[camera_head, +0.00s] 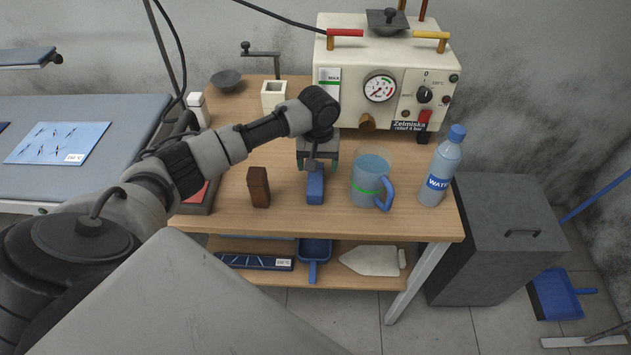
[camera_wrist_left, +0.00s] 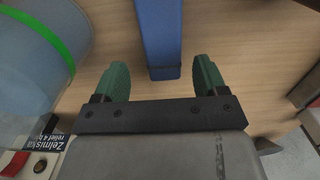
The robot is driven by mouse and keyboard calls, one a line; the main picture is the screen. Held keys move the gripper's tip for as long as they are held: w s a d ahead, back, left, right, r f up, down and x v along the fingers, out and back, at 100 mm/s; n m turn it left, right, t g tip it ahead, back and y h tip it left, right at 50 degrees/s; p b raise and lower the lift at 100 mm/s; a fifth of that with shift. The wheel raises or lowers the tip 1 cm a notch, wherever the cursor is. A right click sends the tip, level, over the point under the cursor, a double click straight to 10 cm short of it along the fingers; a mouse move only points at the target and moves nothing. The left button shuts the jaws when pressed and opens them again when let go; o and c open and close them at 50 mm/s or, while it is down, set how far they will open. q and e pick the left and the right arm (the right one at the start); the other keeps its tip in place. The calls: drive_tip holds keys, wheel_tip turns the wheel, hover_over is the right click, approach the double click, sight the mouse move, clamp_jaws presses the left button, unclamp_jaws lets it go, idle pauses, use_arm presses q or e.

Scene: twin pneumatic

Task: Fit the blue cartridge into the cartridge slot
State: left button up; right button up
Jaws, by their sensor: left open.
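My left gripper points down at the table behind the cartridge. In the left wrist view the open green fingers of my left gripper (camera_wrist_left: 163,76) stand apart, with the near end of the cartridge (camera_wrist_left: 160,38) between their tips and clear of both. I cannot make out the cartridge slot; the white machine (camera_head: 385,65) with a gauge stands behind, its lower front partly hidden by my arm. My right gripper is not in view.
A dark brown block (camera_head: 258,187) stands left of the cartridge. A grey-blue mug (camera_head: 371,177) with a green band and a water bottle (camera_head: 442,168) stand to the right. A cream box (camera_head: 273,96) and a dark bowl (camera_head: 226,80) are at the back left.

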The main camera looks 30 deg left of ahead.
sight(316, 174)
use_arm(q)
wheel_tip(316, 174, down, 4)
drive_tip(key=shift+s+a+f, duration=0.15)
drive_tip(key=shift+f, duration=0.05)
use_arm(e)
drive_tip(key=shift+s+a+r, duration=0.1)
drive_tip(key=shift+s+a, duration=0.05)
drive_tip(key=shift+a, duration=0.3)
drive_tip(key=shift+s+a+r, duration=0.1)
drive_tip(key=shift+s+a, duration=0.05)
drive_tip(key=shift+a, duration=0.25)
use_arm(q)
drive_tip(key=shift+c, duration=0.3)
drive_tip(key=shift+r, duration=0.1)
drive_tip(key=c, duration=1.1)
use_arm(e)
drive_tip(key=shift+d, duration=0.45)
